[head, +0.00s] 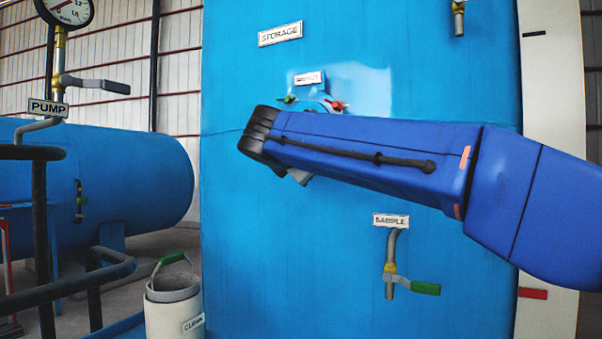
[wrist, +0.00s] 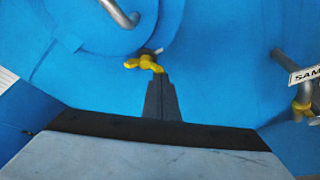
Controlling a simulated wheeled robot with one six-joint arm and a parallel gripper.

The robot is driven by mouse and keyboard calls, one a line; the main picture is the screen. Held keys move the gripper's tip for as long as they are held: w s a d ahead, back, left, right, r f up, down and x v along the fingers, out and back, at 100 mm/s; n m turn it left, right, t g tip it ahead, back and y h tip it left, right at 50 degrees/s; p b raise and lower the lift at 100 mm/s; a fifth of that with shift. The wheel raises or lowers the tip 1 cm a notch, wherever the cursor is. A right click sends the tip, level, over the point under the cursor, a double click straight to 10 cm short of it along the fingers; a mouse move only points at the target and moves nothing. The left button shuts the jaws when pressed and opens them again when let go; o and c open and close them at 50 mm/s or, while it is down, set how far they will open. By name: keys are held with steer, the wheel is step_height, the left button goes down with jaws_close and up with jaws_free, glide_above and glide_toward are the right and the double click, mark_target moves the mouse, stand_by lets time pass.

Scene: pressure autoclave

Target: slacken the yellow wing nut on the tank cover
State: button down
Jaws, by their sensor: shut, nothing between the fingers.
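The yellow wing nut (wrist: 145,63) is in the upper middle of the wrist view, at the lower edge of the round blue tank cover (wrist: 90,32). My gripper (wrist: 160,78) is shut and empty. Its fingertips are right by the wing nut's right wing; I cannot tell whether they touch. In the head view my arm hides the yellow wing nut and most of the cover. A green wing nut (head: 288,99) and a red wing nut (head: 337,105) show above the arm at the cover's top edge.
A sample tap with a green handle (head: 424,288) sticks out of the blue storage tank (head: 290,260) below my arm. A bucket (head: 174,312) stands at lower left. Dark pipe railings (head: 40,220) and a pump gauge (head: 66,8) are at the left.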

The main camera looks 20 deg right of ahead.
steer(key=shift+s+d+r, duration=0.1)
steer(key=shift+d, duration=0.05)
stand_by(0.5)
stand_by(0.3)
